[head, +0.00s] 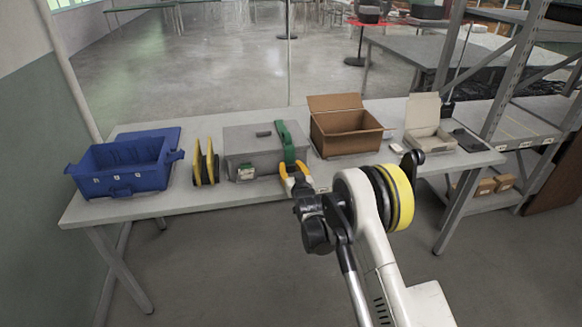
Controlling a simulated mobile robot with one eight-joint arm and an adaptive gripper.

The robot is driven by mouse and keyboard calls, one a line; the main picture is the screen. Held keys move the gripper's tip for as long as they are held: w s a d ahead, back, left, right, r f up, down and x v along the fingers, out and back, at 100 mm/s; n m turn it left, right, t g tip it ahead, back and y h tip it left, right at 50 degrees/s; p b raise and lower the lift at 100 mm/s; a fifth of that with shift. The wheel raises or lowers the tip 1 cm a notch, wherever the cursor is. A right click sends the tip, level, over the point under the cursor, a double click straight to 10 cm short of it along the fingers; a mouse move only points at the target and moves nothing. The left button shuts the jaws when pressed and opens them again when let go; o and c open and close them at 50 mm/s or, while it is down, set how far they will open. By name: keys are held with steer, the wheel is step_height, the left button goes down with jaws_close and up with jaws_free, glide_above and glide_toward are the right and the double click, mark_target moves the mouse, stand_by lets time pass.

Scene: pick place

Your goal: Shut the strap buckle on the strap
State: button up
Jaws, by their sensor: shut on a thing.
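A green strap (286,141) runs over the right part of a grey lidded box (246,139) and down its front. My gripper (293,169), with yellow-orange fingers, is at the front right of this box. It is shut on the lower green part, the strap buckle, which lies between the fingertips. The fingers hide much of the buckle, and I cannot tell its latch position. The box lid looks closed, with a dark handle on top.
On the table (181,205), a blue crate (121,181) and yellow-and-black upright pieces (205,164) stand left of the box. An open cardboard box (345,145) and an open pale case (425,141) stand to the right. A metal shelf rack (492,78) stands at far right.

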steer(key=o, duration=1.2)
steer(key=shift+a, duration=0.15)
steer(key=shift+c, duration=0.2)
steer(key=shift+s, duration=0.1)
steer(key=v, duration=1.2)
